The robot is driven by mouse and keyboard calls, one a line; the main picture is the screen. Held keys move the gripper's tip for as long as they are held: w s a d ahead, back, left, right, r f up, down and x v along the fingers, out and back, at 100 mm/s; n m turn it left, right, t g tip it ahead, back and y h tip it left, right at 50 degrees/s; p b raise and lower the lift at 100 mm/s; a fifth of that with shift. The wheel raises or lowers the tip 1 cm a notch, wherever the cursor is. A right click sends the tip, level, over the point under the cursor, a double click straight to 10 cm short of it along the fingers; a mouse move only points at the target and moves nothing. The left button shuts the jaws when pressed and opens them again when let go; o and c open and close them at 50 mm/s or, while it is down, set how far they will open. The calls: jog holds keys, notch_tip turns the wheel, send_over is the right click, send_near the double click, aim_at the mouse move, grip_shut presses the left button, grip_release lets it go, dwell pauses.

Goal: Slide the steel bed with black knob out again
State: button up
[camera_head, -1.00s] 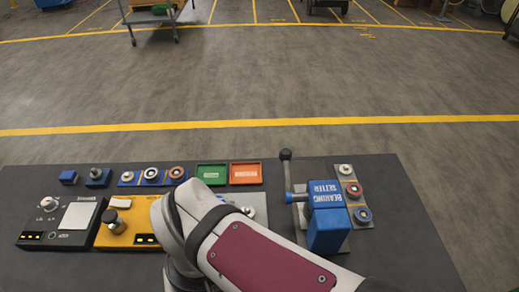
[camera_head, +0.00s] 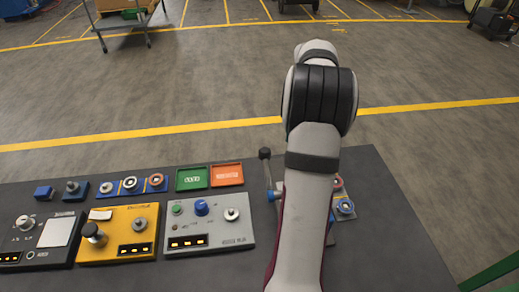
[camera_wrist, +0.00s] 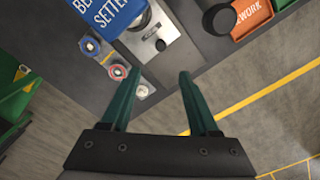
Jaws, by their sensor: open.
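In the wrist view the steel bed (camera_wrist: 166,57) is a silver plate with a dark slot, sticking out beside the blue bearing setter (camera_wrist: 104,12).
Bearing rings (camera_wrist: 119,71) stand on a plate beside the setter. Green and orange trays (camera_head: 226,174) lie at the bench's back edge. A grey device (camera_head: 210,235) and a yellow one (camera_head: 120,240) stand left of my arm. Bare bench lies to the right.

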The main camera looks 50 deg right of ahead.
notch_tip(320, 180, down, 15)
jog(key=shift+f, duration=0.1)
grip_shut()
dwell(0.4)
dwell(1.0)
